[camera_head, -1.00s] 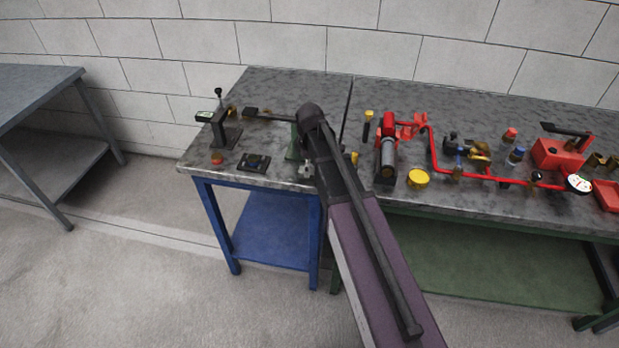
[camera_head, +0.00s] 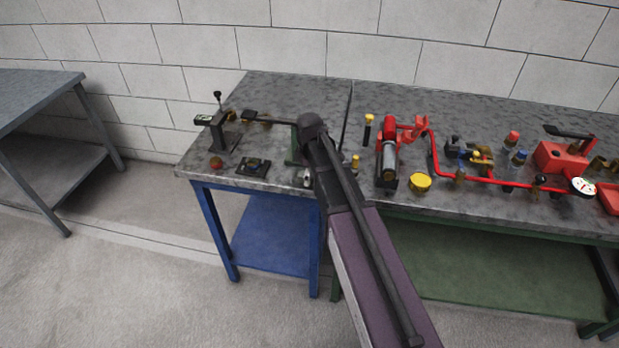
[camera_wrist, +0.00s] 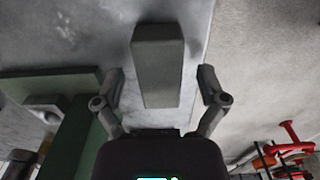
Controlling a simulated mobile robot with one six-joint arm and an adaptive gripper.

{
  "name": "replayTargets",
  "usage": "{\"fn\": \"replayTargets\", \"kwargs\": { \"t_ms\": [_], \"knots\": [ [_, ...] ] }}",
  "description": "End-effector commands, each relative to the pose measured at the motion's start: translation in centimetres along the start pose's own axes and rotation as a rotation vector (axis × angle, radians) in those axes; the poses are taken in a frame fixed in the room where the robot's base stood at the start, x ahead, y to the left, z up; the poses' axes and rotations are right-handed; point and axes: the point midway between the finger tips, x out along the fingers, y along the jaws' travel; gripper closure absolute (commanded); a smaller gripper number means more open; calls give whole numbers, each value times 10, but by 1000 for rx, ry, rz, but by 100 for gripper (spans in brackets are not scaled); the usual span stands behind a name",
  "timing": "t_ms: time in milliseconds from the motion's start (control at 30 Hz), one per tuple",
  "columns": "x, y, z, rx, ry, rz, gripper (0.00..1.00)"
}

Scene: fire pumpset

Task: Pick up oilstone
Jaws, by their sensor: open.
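A plain grey-green rectangular block, which looks like the oilstone (camera_wrist: 158,62), lies on the grey tabletop in the wrist view. My gripper (camera_wrist: 160,80) is open, with one finger on each side of the block's near part. Gaps show between the fingers and the block, and nothing is held. The height of the fingers above the table is hard to tell. In the head view my arm hides the block and my gripper.
In the wrist view a green fixture (camera_wrist: 70,135) stands close on the left. A red pipe assembly (camera_head: 470,175) sits on the right-hand bench. Several small tools and a black square part (camera_head: 254,167) lie on the blue-legged table (camera_head: 290,90). A bench seam runs right of the block.

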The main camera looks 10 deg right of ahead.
Motion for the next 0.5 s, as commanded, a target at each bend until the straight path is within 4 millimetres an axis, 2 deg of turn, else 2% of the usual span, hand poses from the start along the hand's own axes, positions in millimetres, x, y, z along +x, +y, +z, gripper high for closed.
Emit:
{"fn": "replayTargets", "kwargs": {
  "t_ms": [33, 67, 300, 500],
  "knots": [
    [0, 0, 0, 0, 0, 0, 18],
    [0, 0, 0, 0, 0, 0, 26],
    [0, 0, 0, 0, 0, 0, 98],
    [0, 0, 0, 0, 0, 0, 100]
  ]
}}
